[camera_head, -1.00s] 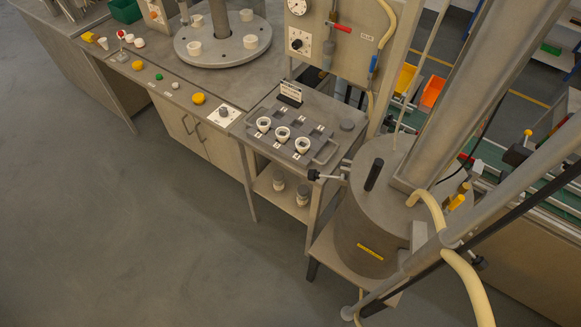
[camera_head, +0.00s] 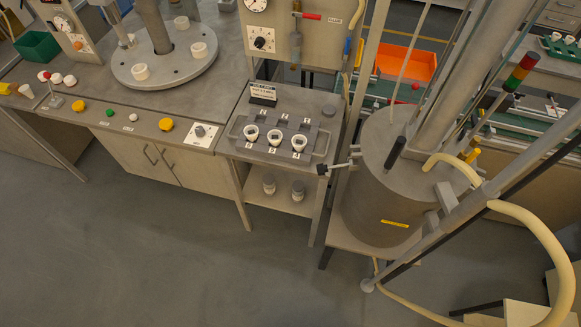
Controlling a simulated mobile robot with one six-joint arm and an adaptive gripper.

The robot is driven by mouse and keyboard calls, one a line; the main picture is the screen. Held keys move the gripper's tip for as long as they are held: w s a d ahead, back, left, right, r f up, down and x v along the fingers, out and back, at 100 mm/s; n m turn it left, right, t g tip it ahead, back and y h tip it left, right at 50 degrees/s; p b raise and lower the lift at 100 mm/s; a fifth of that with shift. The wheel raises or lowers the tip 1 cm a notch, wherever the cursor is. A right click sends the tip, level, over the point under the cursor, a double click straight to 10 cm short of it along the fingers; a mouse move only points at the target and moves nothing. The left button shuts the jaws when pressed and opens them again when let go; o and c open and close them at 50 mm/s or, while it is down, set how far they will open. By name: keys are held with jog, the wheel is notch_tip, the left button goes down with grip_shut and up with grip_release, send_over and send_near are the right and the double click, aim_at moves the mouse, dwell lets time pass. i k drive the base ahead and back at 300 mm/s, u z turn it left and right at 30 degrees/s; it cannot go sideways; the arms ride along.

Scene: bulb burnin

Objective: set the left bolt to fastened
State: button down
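A grey drum-shaped vessel (camera_head: 385,205) stands on a low stand right of the middle. A thin metal rod with a black end (camera_head: 323,169) sticks out from its upper left side; it may be the left bolt. A thick black bar (camera_head: 396,153) leans upright at the front of the lid, and I cannot tell whether it is a bolt or a handle. At this size I cannot tell whether any bolt is fastened. My gripper is not in view.
A side table (camera_head: 290,97) left of the vessel holds a tray (camera_head: 316,158) with three white cups. A long bench (camera_head: 85,92) with buttons and a round turntable (camera_head: 182,72) is at the left. Pale hoses (camera_head: 530,220) and slanted struts crowd the right. The front floor (camera_head: 190,265) is clear.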

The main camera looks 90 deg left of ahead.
aim_at(321, 169)
jog(key=k, duration=1.15)
jog(key=u, duration=2.1)
jog(key=i, duration=0.9)
jog(key=u, duration=0.1)
